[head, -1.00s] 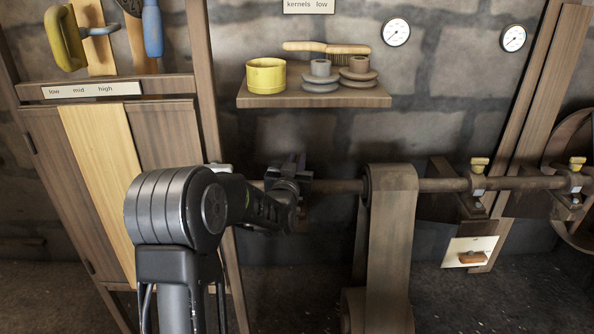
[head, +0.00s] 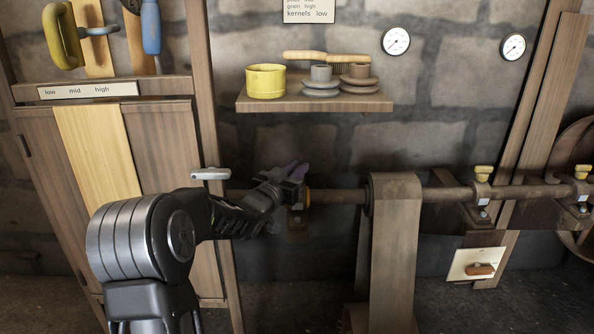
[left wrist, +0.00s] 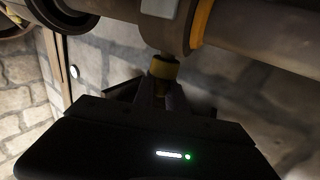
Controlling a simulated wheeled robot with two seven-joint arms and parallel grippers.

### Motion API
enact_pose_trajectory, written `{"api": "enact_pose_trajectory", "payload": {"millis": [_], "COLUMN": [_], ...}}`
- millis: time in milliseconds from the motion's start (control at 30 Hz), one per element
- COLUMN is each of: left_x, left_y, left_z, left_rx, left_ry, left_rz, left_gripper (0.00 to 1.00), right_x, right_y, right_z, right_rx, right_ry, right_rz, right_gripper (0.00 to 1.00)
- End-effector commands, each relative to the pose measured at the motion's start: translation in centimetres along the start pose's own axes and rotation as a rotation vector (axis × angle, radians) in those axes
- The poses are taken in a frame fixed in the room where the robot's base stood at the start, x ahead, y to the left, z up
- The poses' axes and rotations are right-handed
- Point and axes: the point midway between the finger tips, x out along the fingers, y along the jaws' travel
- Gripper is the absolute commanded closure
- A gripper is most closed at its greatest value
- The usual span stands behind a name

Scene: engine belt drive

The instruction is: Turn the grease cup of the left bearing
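The left bearing (head: 297,218) carries the left end of the shaft and is partly covered by my left gripper (head: 296,172) in the head view. Its grease cup is hidden there. In the left wrist view, a small yellow grease cup (left wrist: 163,68) sticks out of the bearing housing (left wrist: 162,28). The fingertips of my left gripper (left wrist: 163,92) are right at the cup's end, in line with it. Shadow hides whether they touch or grip it. My right gripper is in neither view.
The shaft (head: 340,196) runs right through a belt drum (head: 394,250) to two more bearings with yellow cups (head: 483,173). A shelf (head: 315,103) with a yellow pot (head: 266,80) is above. A grey lever handle (head: 210,174) is left of the gripper.

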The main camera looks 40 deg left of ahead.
Motion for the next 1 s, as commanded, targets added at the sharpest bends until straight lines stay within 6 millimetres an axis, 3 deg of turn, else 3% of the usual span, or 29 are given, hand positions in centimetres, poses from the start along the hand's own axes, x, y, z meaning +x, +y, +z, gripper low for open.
{"api": "enact_pose_trajectory", "payload": {"millis": [200,567,1000], "left_x": [0.0,-0.5,-6.8], "left_y": [0.0,0.0,-0.1], "left_z": [0.0,-0.1,-0.2], "left_rx": [0.0,0.0,0.001], "left_ry": [0.001,0.0,0.001], "left_rz": [0.0,0.0,-0.002], "left_gripper": [0.64,0.64,0.64], "right_x": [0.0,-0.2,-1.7], "right_y": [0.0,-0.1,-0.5], "right_z": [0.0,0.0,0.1], "right_rx": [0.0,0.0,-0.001], "right_ry": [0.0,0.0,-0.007], "right_rz": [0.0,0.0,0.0], "right_gripper": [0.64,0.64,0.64]}}
